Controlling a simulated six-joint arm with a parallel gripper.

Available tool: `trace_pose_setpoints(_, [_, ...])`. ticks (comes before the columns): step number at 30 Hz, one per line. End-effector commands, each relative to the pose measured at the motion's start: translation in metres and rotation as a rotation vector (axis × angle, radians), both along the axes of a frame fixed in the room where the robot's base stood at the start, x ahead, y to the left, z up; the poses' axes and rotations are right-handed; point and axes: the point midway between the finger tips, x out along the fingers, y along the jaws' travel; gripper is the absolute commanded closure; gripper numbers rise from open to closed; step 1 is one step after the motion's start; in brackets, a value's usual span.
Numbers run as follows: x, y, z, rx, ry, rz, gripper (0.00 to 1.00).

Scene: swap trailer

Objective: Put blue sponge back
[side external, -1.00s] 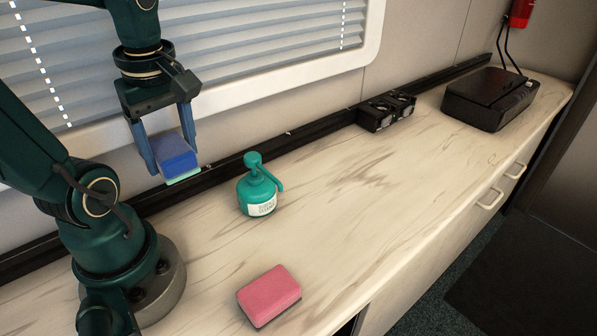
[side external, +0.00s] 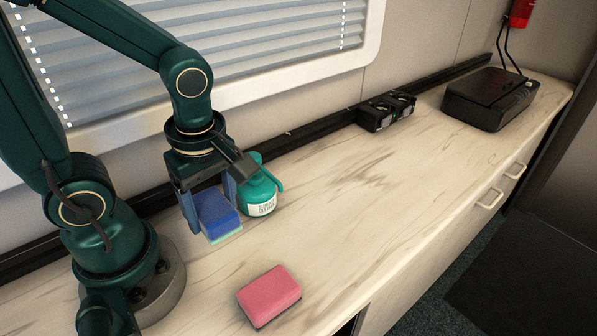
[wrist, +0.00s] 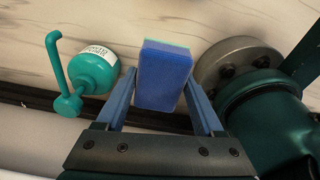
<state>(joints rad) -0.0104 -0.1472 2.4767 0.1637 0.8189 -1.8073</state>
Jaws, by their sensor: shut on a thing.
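The blue sponge (side external: 216,213) has a pale green layer on one face. My gripper (side external: 209,211) is shut on it, with a blue finger on each side. In the wrist view the sponge (wrist: 164,80) sits between the two finger tips. In the side view the sponge is low over the counter, left of the teal pump bottle; I cannot tell whether it touches the counter.
The teal pump bottle (side external: 259,196) stands close to my gripper's right finger, and also shows in the wrist view (wrist: 93,72). A pink sponge (side external: 269,295) lies near the counter's front edge. A black double-socket unit (side external: 387,111) and a black case (side external: 490,98) are farther right. The middle counter (side external: 350,200) is clear.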

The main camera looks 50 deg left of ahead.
Motion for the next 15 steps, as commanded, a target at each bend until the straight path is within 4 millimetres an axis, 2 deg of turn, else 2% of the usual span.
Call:
trace_pose_setpoints(7, [0.006,-0.030,-0.018,0.001,0.003,-0.007,0.83])
trace_pose_setpoints(15, [0.008,-0.037,-0.030,0.003,0.003,0.002,0.83])
